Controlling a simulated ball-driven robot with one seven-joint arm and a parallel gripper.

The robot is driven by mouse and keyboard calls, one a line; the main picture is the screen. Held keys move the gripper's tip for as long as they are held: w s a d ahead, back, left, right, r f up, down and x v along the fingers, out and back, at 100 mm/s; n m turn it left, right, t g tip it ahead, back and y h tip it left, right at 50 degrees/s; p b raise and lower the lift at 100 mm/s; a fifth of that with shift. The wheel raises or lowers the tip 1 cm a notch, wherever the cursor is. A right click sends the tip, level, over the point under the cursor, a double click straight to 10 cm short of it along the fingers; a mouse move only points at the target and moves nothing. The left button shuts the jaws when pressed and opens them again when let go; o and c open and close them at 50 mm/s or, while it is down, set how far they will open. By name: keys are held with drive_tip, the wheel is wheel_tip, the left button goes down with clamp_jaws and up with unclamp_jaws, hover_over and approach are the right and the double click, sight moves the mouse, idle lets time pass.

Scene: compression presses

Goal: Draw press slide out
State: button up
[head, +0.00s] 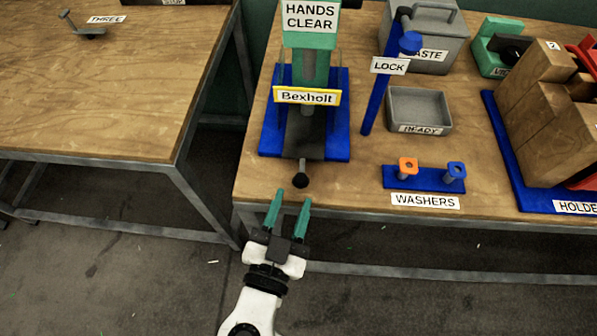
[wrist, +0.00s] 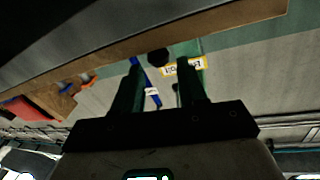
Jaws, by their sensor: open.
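The press (head: 306,60) has a green body on a blue base (head: 272,138), with a yellow-edged Bexholt sign (head: 307,97). Its dark slide (head: 303,146) lies on the base and ends at the front in a black round knob (head: 301,180). My gripper (head: 293,196) is open and empty at the table's front edge, with its two green fingers pointing at the knob. The knob appears just ahead of the fingertips, roughly between them; I cannot tell the exact gap. In the wrist view the dark knob (wrist: 157,57) shows beyond and between the fingers (wrist: 160,75).
A blue LOCK lever (head: 376,98) stands right of the press. A grey tray (head: 419,108), a blue washer rack (head: 424,180) and a wooden holder (head: 540,100) are farther right. Another table (head: 90,110) stands left across a gap.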

sight(298, 188)
drive_tip(key=p+x, duration=0.1)
drive_tip(key=x, duration=0.5)
drive_tip(key=shift+s+d, duration=0.1)
clamp_jaws()
drive_tip(key=shift+s, duration=0.1)
